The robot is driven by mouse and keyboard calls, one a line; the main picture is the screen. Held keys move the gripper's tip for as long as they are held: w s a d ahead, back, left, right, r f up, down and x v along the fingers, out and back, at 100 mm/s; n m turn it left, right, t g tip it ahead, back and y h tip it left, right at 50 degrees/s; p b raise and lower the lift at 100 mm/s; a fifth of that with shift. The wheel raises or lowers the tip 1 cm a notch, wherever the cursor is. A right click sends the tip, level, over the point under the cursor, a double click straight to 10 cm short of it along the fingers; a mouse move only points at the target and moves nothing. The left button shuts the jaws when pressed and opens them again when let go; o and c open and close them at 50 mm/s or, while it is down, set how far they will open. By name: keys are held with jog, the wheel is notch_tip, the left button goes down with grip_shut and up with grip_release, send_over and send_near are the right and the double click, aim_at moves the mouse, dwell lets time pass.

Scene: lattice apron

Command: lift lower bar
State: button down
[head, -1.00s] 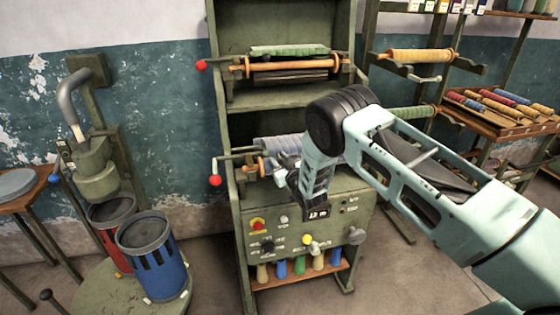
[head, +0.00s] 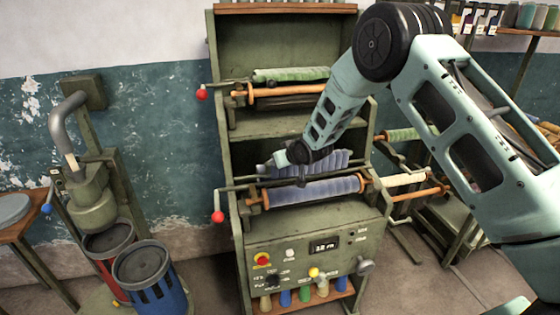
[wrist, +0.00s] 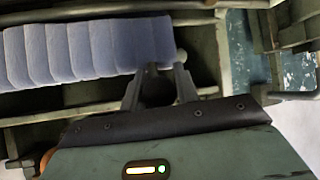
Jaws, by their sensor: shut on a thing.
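The lower bar (head: 240,186) is a thin dark rod across the front of the green machine's lower bay. Its left end has a crank with a red ball (head: 217,216). My gripper (head: 302,180) comes down from the upper right and is shut on the bar near its middle. The arm's wrist partly hides the contact. In the wrist view my two fingers (wrist: 163,80) reach forward close together beside the right end of a ridged blue-grey roll. What lies between the fingertips is hard to see there.
A lilac roller (head: 320,190) with orange ends lies just in front of the bar. The upper bar with a red ball (head: 201,94) and an orange roller (head: 290,89) sits above. A control panel (head: 310,250) is below. Blue bin (head: 150,275) stands left, racks right.

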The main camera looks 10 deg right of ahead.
jog(key=shift+w+r+b, duration=0.4)
jog(key=shift+w, duration=0.3)
jog(key=shift+w+r+b, duration=0.4)
jog(key=shift+w+b, duration=0.05)
jog(key=shift+w, duration=0.3)
jog(key=shift+w+r+b, duration=0.4)
jog(key=shift+w, duration=0.3)
jog(key=c, duration=1.1)
grip_release()
jog(key=shift+w+f, duration=0.1)
jog(key=shift+o, duration=0.2)
jog(key=b+v, duration=0.4)
jog(key=v, duration=1.3)
jog(key=shift+s+b, duration=0.35)
